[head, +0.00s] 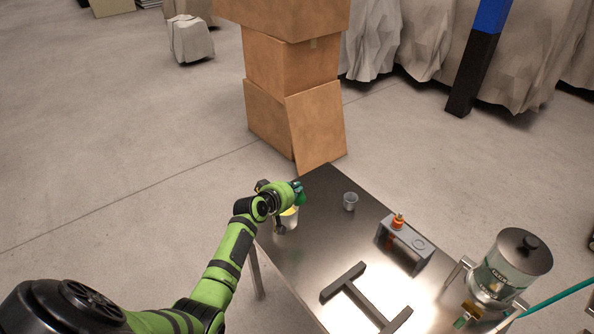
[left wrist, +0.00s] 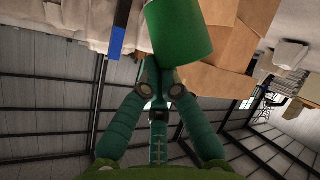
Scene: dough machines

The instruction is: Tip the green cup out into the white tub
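My left gripper (head: 282,191) is over the far left corner of the metal table, shut on the green cup (head: 300,192). In the left wrist view the cup (left wrist: 182,32) is a plain green cylinder at the tips of the gripper's fingers (left wrist: 162,72). That view is upside down, with the roof at the bottom, so the wrist is rolled over and the cup looks turned over. The white tub (head: 290,220) stands on the table just below the gripper, partly hidden by it, with something yellowish at its top. The cup's mouth is not visible. My right gripper is not seen.
A small grey cup (head: 350,201) stands to the right of the tub. A grey box-shaped device with an orange knob (head: 398,220), a dark H-shaped frame (head: 362,298) and a clear-walled machine (head: 515,265) are nearer. Stacked cardboard boxes (head: 290,65) stand beyond the table.

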